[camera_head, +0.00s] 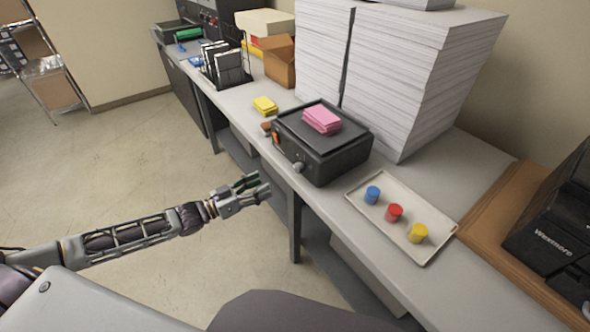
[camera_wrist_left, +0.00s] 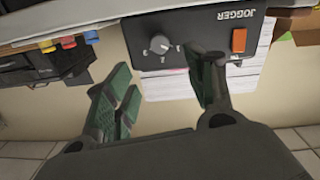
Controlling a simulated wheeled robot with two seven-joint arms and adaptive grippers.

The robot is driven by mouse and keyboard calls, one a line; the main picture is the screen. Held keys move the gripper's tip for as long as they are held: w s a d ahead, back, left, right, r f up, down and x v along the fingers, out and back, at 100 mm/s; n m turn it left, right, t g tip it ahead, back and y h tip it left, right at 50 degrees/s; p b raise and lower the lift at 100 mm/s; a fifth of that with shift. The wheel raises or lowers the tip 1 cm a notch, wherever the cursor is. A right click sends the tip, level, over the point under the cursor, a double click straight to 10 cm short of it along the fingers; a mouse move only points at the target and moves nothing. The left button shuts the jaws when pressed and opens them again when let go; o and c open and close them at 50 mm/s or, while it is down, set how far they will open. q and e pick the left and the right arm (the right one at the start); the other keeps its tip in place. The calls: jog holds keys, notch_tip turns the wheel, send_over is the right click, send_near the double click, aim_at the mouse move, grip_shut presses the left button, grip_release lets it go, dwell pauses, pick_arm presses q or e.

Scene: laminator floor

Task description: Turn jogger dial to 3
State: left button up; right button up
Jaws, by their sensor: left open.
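The jogger (camera_head: 322,140) is a dark box on the bench with a pink stack of paper (camera_head: 322,119) on top. Its dial (camera_head: 299,168) is a small grey knob on the front face, near the right corner. In the left wrist view the dial (camera_wrist_left: 159,46) shows with marks around it, beside the JOGGER label and an orange switch (camera_wrist_left: 239,40). My left gripper (camera_head: 262,186) is open and empty in front of the bench, apart from the dial. Its two fingers (camera_wrist_left: 165,95) show in the wrist view. My right gripper is not in view.
A tray (camera_head: 437,251) with blue, red and yellow cylinders lies right of the jogger. Tall white paper stacks (camera_head: 400,85) stand behind. A yellow pad (camera_head: 265,105) lies to the left. The floor (camera_head: 120,165) left of the bench is clear.

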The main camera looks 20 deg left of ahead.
aim_at(296, 169)
pick_arm(q)
jog(key=shift+w+d, duration=0.15)
jog(key=shift+w, duration=0.05)
dwell(0.5)
jog(key=shift+x, duration=6.6)
jog(key=shift+c, duration=0.5)
jog(key=c, duration=0.9)
